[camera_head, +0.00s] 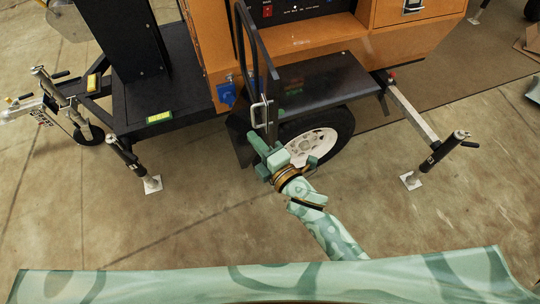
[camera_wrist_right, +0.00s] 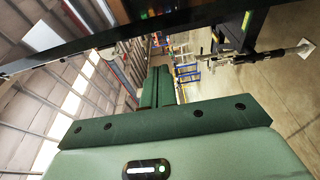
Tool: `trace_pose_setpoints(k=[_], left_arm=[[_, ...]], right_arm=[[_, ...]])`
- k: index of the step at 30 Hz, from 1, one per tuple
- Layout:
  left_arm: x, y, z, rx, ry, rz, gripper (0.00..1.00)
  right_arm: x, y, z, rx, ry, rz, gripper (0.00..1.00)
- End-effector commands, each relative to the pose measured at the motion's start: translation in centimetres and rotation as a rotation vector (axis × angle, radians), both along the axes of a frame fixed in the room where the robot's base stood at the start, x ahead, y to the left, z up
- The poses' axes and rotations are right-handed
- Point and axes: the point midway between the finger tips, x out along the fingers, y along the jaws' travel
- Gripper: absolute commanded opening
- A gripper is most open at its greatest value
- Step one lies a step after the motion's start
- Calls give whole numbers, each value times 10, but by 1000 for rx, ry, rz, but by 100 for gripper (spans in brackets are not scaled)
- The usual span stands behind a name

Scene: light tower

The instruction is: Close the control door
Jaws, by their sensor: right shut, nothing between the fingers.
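The control door (camera_head: 269,65) is a dark panel that stands open, seen nearly edge-on in the head view, with a pale metal handle (camera_head: 257,112) low on it. The control panel (camera_head: 290,12) of the orange machine, with a red switch, shows uncovered behind it. My right gripper (camera_head: 262,147) is shut and empty, just below the handle near the door's lower end. I cannot tell whether it touches the door. In the right wrist view its green fingers (camera_wrist_right: 155,88) lie together, and a dark bar (camera_wrist_right: 130,30), perhaps the door's edge, crosses above them. My left gripper is not in view.
The orange cabinet (camera_head: 300,37) sits on a trailer with a black fender (camera_head: 325,80) and a wheel (camera_head: 312,147) beside my right gripper. Outrigger jacks stand on the left (camera_head: 127,158) and right (camera_head: 440,150). The concrete floor (camera_head: 400,220) in front is clear.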

Motion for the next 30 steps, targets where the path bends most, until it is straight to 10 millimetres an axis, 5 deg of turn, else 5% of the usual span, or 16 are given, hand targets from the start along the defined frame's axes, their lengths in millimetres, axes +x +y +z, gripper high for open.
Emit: trace_pose_setpoints(k=[6, 23, 30], left_arm=[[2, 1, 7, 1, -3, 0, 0], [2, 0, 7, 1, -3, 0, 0], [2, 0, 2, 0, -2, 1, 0]], right_arm=[[5, -32, 0, -3, 1, -1, 0], [7, -43, -1, -2, 3, 1, 0], [13, -74, -2, -8, 0, 41, 0]])
